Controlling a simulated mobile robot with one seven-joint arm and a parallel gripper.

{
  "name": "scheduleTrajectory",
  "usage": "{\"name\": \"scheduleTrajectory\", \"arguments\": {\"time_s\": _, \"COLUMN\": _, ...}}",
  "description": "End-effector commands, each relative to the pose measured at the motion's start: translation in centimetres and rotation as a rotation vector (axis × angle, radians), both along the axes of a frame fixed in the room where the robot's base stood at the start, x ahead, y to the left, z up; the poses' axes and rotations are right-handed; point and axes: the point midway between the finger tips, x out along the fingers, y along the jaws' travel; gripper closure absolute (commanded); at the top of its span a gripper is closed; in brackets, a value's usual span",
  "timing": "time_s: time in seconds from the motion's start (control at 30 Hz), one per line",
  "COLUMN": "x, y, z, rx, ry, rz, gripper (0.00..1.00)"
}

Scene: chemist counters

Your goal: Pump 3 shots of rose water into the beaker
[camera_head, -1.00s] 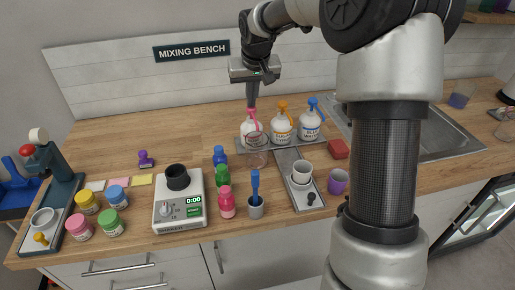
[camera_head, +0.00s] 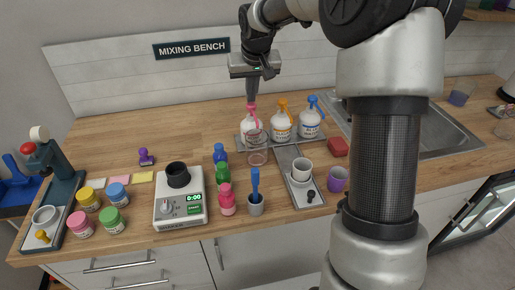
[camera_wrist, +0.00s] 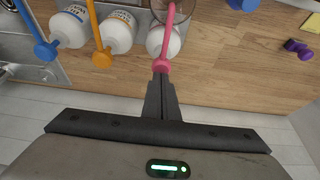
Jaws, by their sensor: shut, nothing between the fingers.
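The white bottle with a pink pump (camera_head: 249,130) stands leftmost of three pump bottles; its label cannot be read. A clear glass beaker (camera_head: 257,152) stands in front of it, under the pink spout side, and overlaps it in the head view. In the wrist view the pink pump head (camera_wrist: 161,66) is at the fingertips, and its spout reaches over the beaker (camera_wrist: 178,12). My gripper (camera_head: 251,102) is shut and empty, pointing down with its tips at the top of the pink pump head. The wrist view also shows the shut fingertips (camera_wrist: 161,77). Beaker contents cannot be made out.
Orange-pump (camera_head: 282,125) and blue-pump (camera_head: 310,122) bottles stand close to the right on the same grey tray (camera_head: 240,139). A red block (camera_head: 336,147) and a sink (camera_head: 440,135) lie further right. A scale-like device (camera_head: 181,211) and small bottles stand in front.

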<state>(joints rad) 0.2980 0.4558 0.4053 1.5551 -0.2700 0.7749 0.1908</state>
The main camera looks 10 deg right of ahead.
Motion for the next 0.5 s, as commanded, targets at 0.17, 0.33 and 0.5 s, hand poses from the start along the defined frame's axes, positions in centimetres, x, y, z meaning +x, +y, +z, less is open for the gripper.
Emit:
{"name": "scheduleTrajectory", "arguments": {"time_s": 0.17, "x": 0.0, "y": 0.0, "z": -0.8, "rx": 0.000, "ry": 0.001, "rz": 0.000, "gripper": 1.00}}
{"name": "scheduleTrajectory", "arguments": {"time_s": 0.33, "x": 0.0, "y": 0.0, "z": -1.5, "rx": 0.000, "ry": 0.002, "rz": 0.000, "gripper": 1.00}}
{"name": "scheduleTrajectory", "arguments": {"time_s": 0.5, "x": -0.1, "y": 0.0, "z": -2.2, "rx": 0.000, "ry": 0.003, "rz": 0.000, "gripper": 1.00}}
